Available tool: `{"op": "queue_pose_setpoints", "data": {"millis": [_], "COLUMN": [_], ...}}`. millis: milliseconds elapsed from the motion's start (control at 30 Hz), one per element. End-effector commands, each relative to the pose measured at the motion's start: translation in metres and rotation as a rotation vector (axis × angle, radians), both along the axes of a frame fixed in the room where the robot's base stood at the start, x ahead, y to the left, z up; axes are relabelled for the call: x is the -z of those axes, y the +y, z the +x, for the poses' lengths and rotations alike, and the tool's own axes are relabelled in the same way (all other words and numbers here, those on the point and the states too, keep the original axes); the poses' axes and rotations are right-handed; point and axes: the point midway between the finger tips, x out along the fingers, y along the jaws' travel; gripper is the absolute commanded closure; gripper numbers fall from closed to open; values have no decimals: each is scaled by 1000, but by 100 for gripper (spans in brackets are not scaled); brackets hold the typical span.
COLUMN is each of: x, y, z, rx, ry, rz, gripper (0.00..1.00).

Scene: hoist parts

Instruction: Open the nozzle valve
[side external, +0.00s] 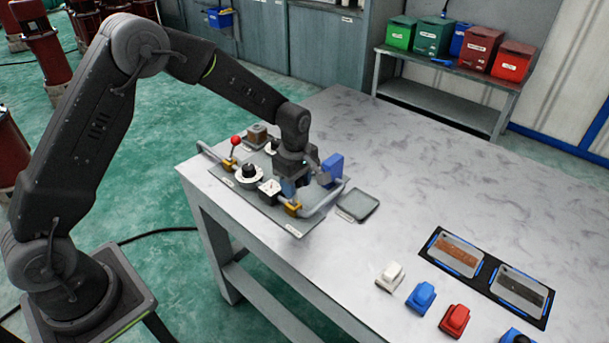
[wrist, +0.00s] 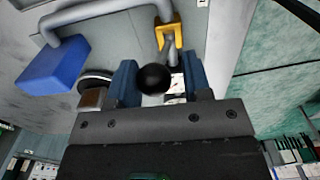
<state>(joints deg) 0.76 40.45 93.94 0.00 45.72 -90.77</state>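The panel (side external: 262,213) on the table carries a bent grey pipe (side external: 325,203) with a yellow valve body (side external: 293,208) near its front; the valve also shows in the wrist view (wrist: 170,33). A black ball knob (wrist: 153,79) shows in the wrist view below this valve, looking like its handle. My gripper (side external: 288,187) is low over the panel, beside the yellow valve. Its two blue fingers are apart in the wrist view (wrist: 158,82), with the ball between them and a gap on its right. The gripper hides the knob in the side view.
A red-knobbed lever (side external: 235,141) stands on another yellow valve at the left. A black round knob (side external: 249,172), a white socket (side external: 269,188) and a blue box (side external: 332,168) crowd the panel. A grey tray (side external: 358,205) lies beside it. The table's middle is clear.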

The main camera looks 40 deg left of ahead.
Motion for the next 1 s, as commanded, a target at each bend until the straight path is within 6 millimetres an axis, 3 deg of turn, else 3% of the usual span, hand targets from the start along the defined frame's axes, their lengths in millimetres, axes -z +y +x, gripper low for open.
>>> {"op": "queue_pose_setpoints", "data": {"millis": [1000], "x": [-3], "y": [0], "z": [-21], "rx": [0], "ry": [-1], "rz": [0], "gripper": [55]}}
